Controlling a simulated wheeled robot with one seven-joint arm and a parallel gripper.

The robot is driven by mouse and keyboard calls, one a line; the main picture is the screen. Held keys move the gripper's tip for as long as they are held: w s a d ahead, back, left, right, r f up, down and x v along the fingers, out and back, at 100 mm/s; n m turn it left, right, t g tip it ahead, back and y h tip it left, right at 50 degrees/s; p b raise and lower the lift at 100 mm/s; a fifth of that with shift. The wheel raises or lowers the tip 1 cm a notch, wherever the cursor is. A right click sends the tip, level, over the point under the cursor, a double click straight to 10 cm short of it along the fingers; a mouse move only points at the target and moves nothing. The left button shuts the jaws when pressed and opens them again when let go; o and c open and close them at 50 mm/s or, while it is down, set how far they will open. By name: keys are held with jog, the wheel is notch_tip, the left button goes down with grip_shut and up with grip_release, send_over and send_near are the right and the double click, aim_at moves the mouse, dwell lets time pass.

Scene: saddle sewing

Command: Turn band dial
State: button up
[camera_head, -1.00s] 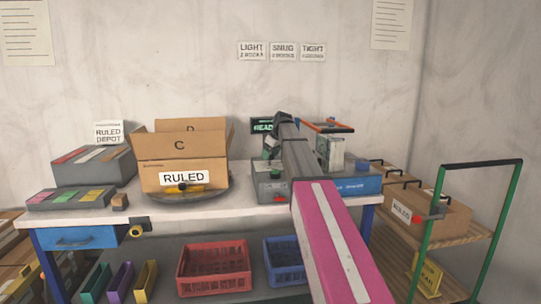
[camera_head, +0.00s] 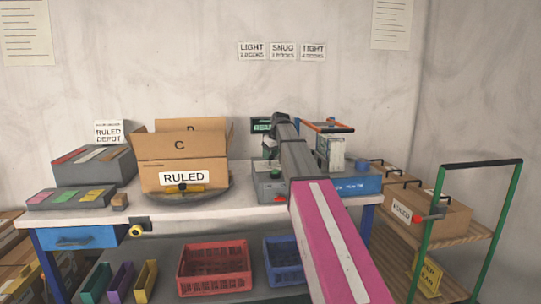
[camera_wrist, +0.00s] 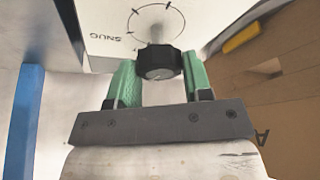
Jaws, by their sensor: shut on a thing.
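The band dial (camera_wrist: 160,64) is a dark round knob on a white panel (camera_wrist: 105,20), with a ring of tick marks around its shaft. The word SNUG shows upside down to the left of the ring. My gripper (camera_wrist: 159,78) has its two green fingertips on either side of the knob and is shut on it. In the head view, the grey machine (camera_head: 268,190) with a small dark screen (camera_head: 262,125) stands on the bench. My arm hides part of the machine and the dial there.
An open cardboard box (camera_head: 181,160) labelled RULED sits on a round turntable left of the machine. A blue-based unit (camera_head: 355,185) with an orange-handled frame stands to the right. A green-railed cart (camera_head: 428,240) holds boxes at far right. Wall cards read LIGHT, SNUG, TIGHT (camera_head: 283,50).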

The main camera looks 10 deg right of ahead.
jog(key=m+h, duration=0.1)
jog(key=m, duration=0.3)
jog(key=shift+a+h, duration=0.1)
jog(key=shift+h, duration=0.3)
jog(key=shift+m+h, duration=0.8)
jog(key=shift+m, duration=1.7)
jog(key=o, duration=0.9)
jog(key=v, duration=1.1)
jog(key=shift+s+a+f, duration=0.15)
